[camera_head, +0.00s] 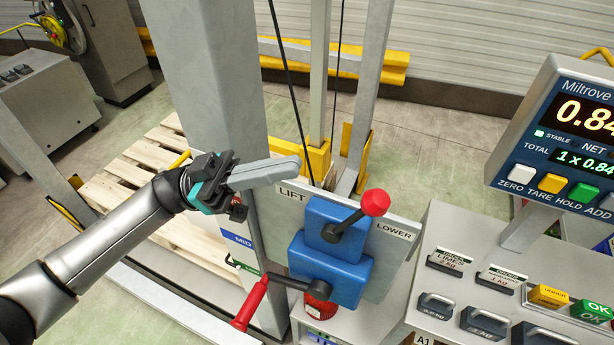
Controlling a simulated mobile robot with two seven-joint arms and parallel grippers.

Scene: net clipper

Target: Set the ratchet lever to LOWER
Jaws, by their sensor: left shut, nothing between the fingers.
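The ratchet lever, a short dark arm with a red knob (375,202), is on the upper blue housing (325,222). It tilts up and to the right, the knob near the word LOWER on the grey plate (395,234). The word LIFT is at the plate's upper left. My left gripper (293,164) is shut and empty, its grey fingers pointing right above the LIFT end. It appears clear of the lever, left of the red knob. My right gripper is not in view.
A steel post (212,80) rises behind my left gripper. A weighing display (565,120) and several boxed weights (485,322) stand at right. A wooden pallet (150,165) lies at left.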

